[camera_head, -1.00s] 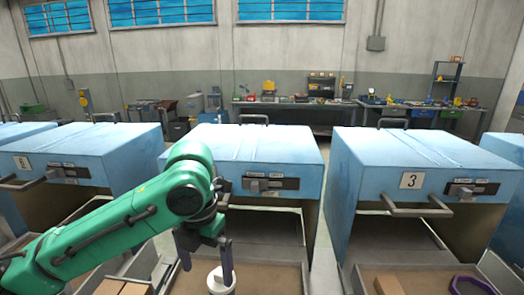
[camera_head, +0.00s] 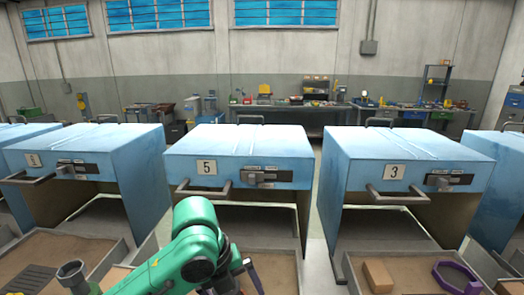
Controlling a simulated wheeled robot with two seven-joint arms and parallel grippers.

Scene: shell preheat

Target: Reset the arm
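My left arm is green and comes in from the bottom left. My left gripper (camera_head: 232,284) hangs low at the bottom edge, in front of the middle blue cabinet marked 5 (camera_head: 240,157). One purple-grey finger shows on its right side. The fingertips and whatever is between or under them are cut off by the frame or hidden by the arm. My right gripper is not in view.
A cabinet marked 3 (camera_head: 400,160) stands to the right, with a tan block (camera_head: 378,276) and a purple ring (camera_head: 457,274) in its tray. Another cabinet (camera_head: 85,150) stands left; its tray holds a grey grate (camera_head: 28,279) and a funnel-like part (camera_head: 73,274). Handles jut forward.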

